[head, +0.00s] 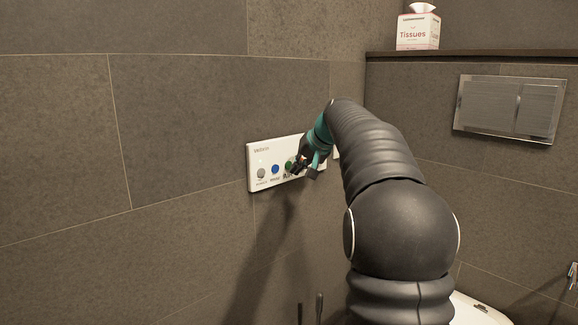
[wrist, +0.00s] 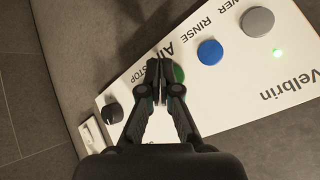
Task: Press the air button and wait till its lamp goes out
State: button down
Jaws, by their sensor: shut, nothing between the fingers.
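A white control panel marked Velbrin (head: 262,150) is on the tiled wall in the head view. It also fills much of the wrist view (wrist: 235,110). The green button (wrist: 179,73), by the "Air" lettering, is partly hidden behind my fingertips. Its green edge also shows in the head view (head: 289,163). My gripper (wrist: 167,88) is shut and empty, with its tips over or right beside that button. I cannot tell whether they touch it. A small green lamp (wrist: 277,53) glows near the grey button. No lamp beside the green button is visible.
A blue button (wrist: 210,52) and a grey button (wrist: 257,21) sit beside the green one. A black knob (wrist: 112,113) and a white fitting (wrist: 96,135) lie on the other side. A tissue box (head: 418,32) stands on the ledge, above a metal flush plate (head: 510,108).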

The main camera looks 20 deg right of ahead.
jog(key=shift+w+a, duration=0.1)
jog(key=shift+w, duration=0.15)
jog(key=shift+w+a+p, duration=0.15)
jog(key=shift+w+p, duration=0.2)
jog(key=shift+p, duration=0.05)
dwell(0.7)
jog(key=shift+s, duration=0.1)
jog(key=shift+s+d+b, duration=0.3)
jog(key=shift+s+b, duration=0.1)
jog(key=shift+s, duration=0.25)
jog(key=shift+s+d+b, duration=0.3)
jog(key=shift+s+b, duration=0.05)
jog(key=shift+s, duration=0.45)
jog(key=shift+s+d+b, duration=0.25)
jog(key=shift+s+b, duration=0.15)
jog(key=shift+s, duration=0.35)
jog(key=shift+s+d+b, duration=0.3)
jog(key=shift+s+b, duration=0.05)
jog(key=shift+s, duration=0.45)
